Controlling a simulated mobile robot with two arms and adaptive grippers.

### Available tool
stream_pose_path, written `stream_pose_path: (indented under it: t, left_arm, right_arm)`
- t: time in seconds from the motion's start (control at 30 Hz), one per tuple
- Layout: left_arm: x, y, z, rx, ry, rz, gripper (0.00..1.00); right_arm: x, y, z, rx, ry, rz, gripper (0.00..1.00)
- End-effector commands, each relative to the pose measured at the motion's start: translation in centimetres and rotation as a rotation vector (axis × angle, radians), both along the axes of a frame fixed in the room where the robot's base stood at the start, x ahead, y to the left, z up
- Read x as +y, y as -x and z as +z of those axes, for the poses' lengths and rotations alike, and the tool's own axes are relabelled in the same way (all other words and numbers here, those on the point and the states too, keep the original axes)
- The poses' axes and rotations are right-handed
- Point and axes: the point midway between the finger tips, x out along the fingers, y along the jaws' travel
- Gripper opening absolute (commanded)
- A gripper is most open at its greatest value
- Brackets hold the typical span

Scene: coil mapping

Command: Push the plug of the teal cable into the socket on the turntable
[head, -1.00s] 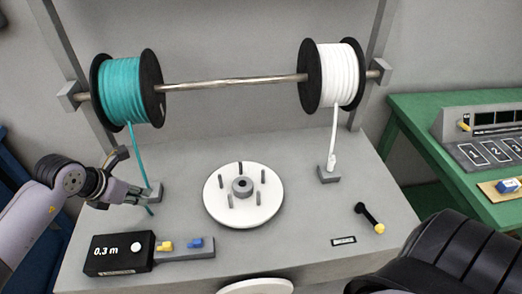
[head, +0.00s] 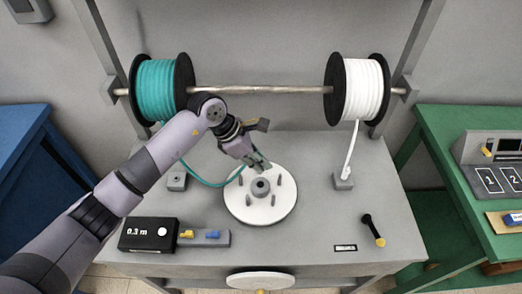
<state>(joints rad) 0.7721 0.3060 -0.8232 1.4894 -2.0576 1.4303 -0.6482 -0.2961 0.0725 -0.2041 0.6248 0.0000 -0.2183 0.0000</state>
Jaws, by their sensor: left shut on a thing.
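The teal cable (head: 205,182) runs from the teal spool (head: 155,90) behind my left arm and curves to the turntable. The turntable (head: 250,213) is a white disc with several dark upright pegs and a dark hub (head: 261,187) in the middle. My left gripper (head: 262,165) is above the back edge of the turntable, behind the hub, shut on the end of the teal cable. The plug is hidden by the fingers, and I cannot make out the socket or whether they touch. My right gripper is not in view.
A white spool (head: 354,89) hangs on the same rod (head: 260,88), its cable running down to a grey block (head: 342,180). A black box reading 0.3 m (head: 148,234) stands front left. A black-and-yellow tool (head: 373,230) lies front right. A green table (head: 440,150) stands at the right.

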Motion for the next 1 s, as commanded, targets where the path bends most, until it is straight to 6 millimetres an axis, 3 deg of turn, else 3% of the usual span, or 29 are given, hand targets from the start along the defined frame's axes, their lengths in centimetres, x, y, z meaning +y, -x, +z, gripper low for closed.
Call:
stream_pose_path:
  t: [0.27, 0.63, 1.0]
  left_arm:
    - [0.0, 0.0, -1.6, -0.001, 0.0, -0.002, 0.0]
    - [0.0, 0.0, -5.4, -0.001, 0.001, 0.001, 0.0]
    - [0.1, 0.0, -4.7, -0.003, -0.001, 0.0, 0.0]
  right_arm:
    - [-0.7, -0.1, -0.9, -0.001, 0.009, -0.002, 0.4]
    - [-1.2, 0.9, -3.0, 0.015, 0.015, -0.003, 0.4]
    - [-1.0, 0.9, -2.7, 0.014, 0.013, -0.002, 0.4]
